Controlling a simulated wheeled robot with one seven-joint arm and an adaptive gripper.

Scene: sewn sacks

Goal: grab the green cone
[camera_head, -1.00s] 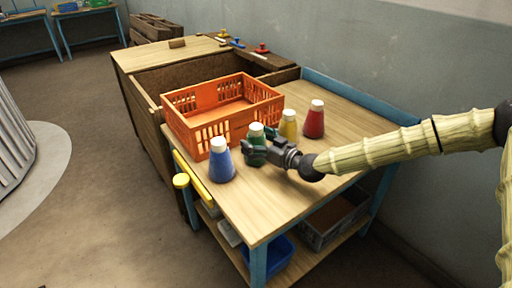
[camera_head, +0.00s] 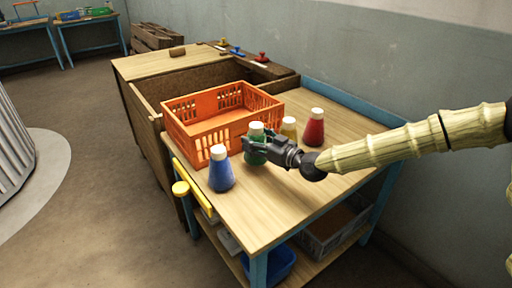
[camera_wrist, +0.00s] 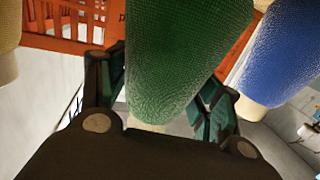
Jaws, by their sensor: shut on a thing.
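The green cone (camera_head: 254,153) has a white top and stands upright in the head view, on or just above the wooden table, in front of the orange crate. My gripper (camera_head: 257,149) is shut on it from the right and hides part of its body. In the wrist view the green cone (camera_wrist: 182,60) fills the middle, between the two fingers (camera_wrist: 160,95). I cannot tell whether its base touches the table.
A blue cone (camera_head: 221,172) stands to the left, a yellow cone (camera_head: 289,128) and a red cone (camera_head: 314,130) to the right. The orange crate (camera_head: 190,143) stands close behind. The table's front (camera_head: 262,210) is bare.

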